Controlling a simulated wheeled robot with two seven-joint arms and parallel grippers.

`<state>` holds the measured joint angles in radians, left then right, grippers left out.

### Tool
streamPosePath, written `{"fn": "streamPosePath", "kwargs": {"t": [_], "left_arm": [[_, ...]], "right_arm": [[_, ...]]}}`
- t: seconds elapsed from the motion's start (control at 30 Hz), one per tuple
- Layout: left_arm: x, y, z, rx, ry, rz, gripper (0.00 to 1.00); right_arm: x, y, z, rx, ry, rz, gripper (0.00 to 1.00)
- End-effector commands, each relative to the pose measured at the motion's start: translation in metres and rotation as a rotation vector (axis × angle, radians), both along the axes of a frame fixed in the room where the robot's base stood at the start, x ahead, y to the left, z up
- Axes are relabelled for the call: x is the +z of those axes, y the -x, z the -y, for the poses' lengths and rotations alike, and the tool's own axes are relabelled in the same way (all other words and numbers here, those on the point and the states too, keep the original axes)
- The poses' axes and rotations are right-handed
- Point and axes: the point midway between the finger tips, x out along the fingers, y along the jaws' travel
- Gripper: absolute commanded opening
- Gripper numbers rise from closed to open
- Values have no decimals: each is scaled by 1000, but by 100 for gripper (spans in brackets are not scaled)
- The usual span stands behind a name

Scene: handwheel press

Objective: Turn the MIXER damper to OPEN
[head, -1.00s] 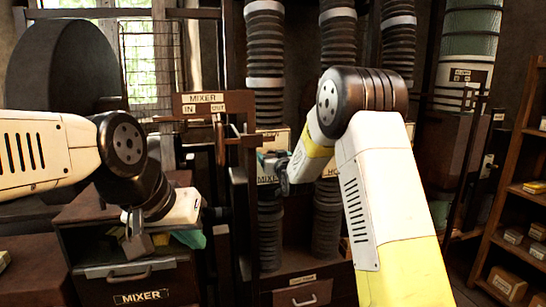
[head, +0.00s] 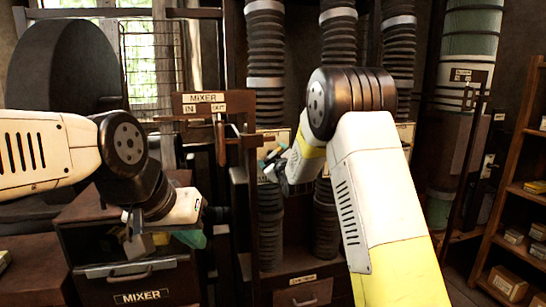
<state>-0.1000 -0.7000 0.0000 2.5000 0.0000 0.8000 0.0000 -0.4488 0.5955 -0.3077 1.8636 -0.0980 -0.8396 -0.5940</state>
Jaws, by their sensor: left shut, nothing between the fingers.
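A sign reading MIXER (head: 205,98), with IN and OUT below it, stands on a brown post at the middle left. Black ribbed ducts with white bands (head: 264,45) run down behind. A damper handle marked OPEN cannot be made out. My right gripper (head: 272,165) is in front of the leftmost duct, right of the post; it is small and dark, and its finger state is unclear. My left gripper (head: 132,222) is shut and empty above the open drawer box labelled MIXER (head: 140,296).
A teal item (head: 190,238) and a small block (head: 138,246) show at the open box. A shelf with small boxes (head: 508,282) stands at the far right. A wide green duct (head: 470,45) is at the back right.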

Motion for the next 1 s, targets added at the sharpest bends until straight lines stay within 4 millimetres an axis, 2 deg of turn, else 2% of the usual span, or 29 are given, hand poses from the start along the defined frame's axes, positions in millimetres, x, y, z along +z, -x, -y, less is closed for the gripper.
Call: {"fn": "streamPosePath", "kwargs": {"t": [0.6,1.0], "left_arm": [[0,0,0,0,0,0,0],[0,0,0,0,0,0,0]], "right_arm": [[-3,1,-2,2,559,148,36],[-5,1,-2,2,807,214,36]]}}
